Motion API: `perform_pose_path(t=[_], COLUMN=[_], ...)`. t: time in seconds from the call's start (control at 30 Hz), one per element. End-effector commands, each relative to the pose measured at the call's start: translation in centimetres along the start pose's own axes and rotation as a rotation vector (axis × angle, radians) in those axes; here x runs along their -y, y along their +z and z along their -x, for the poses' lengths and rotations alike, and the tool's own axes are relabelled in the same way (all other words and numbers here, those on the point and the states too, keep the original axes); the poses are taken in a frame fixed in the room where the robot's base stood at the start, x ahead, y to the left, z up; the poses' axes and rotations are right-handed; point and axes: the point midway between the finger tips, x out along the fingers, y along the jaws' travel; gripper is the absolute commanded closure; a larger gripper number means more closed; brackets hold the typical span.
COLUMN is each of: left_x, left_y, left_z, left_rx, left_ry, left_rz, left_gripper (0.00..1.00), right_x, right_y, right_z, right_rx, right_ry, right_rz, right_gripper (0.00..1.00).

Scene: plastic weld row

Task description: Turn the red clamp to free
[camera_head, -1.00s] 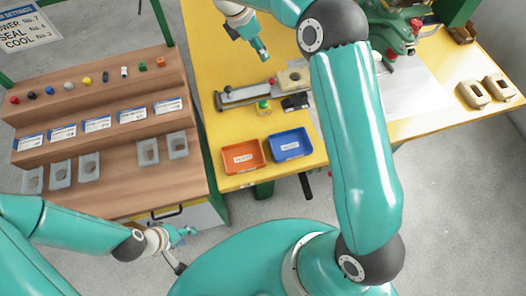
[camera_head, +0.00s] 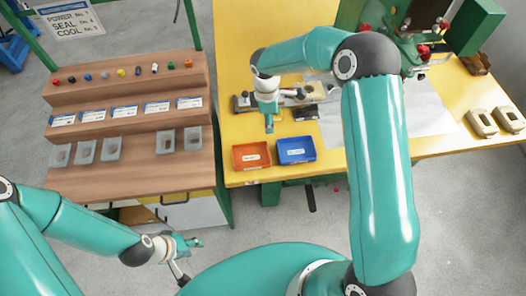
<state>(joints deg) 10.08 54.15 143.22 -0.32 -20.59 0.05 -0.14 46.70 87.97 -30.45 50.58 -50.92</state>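Red parts (camera_head: 423,49) show on the green press at the upper right; I cannot tell surely which is the red clamp or how it is turned. My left gripper (camera_head: 191,247) is at the lower left, in front of the wooden rack and far from the press. Its fingers look apart, with nothing seen between them. My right gripper (camera_head: 270,124) points down over the yellow table, just behind the orange and blue trays and left of the press. Its fingers overlap from this angle, so their opening is unclear. It partly hides the fixture behind it.
An orange tray (camera_head: 252,167) and a blue tray (camera_head: 314,151) stand at the table's front edge. Beige parts (camera_head: 482,124) lie at the right. A wooden rack (camera_head: 90,178) with coloured knobs, labels and grey parts stands at the left. My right arm crosses the table's middle.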

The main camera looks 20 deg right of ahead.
Motion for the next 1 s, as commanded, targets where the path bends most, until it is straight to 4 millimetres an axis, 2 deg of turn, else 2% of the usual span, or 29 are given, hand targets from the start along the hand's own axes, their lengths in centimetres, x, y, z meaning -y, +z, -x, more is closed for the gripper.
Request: perform_pose_path(t=[0.2, 0.43, 0.67, 1.0], left_x=[0.0, 0.0, 0.0, 0.0], left_y=[0.0, 0.0, 0.0, 0.0], left_z=[0.0, 0.0, 0.0, -0.1], left_rx=[0.0, 0.0, 0.0, 0.0], left_ry=[0.0, 0.0, 0.0, 0.0], left_rz=[0.0, 0.0, 0.0, 0.0], left_gripper=[0.6, 0.6, 0.6, 0.6], right_x=[2.8, 5.2, 6.2, 6.3], right_y=[-1.3, -2.4, -2.8, -2.9], right_z=[-3.1, -5.3, -6.2, -6.3], right_rx=[-0.076, -0.137, -0.163, -0.166], right_ry=[-0.041, -0.077, -0.093, -0.094], right_rz=[-0.111, -0.223, -0.275, -0.281], right_gripper=[0.48, 0.48, 0.48, 0.48])
